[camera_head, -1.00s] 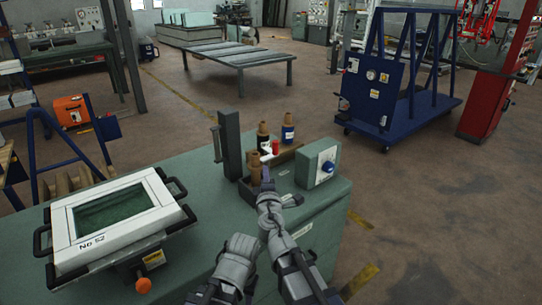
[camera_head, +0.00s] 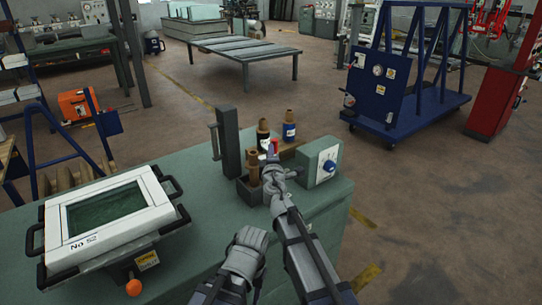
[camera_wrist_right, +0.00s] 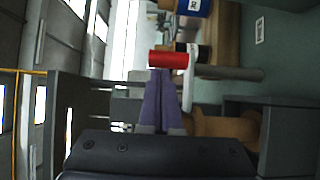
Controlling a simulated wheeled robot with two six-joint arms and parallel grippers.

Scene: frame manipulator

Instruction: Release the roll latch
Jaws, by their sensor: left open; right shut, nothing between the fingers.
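A small red cylinder (camera_head: 272,147), possibly the roll latch's knob, stands among the spools on the green bench. In the right wrist view the red cylinder (camera_wrist_right: 168,60) is just beyond the fingertips, beside a pale grey rod (camera_wrist_right: 228,73). My right gripper (camera_head: 269,158) is shut and empty, its purple-grey fingers (camera_wrist_right: 162,98) pointing at the red cylinder. The fingertips look very close to it; I cannot tell if they touch. My left gripper (camera_head: 245,238) is low in front of the bench's contents, apart from the latch; its fingers are hard to make out.
Brown spools (camera_head: 253,168), a dark-wrapped spool (camera_head: 263,134) and a blue-wrapped spool (camera_head: 289,128) crowd the latch. A dark upright post (camera_head: 229,145) stands left and a green control box (camera_head: 319,163) right. A white-framed unit (camera_head: 110,215) sits at the left.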

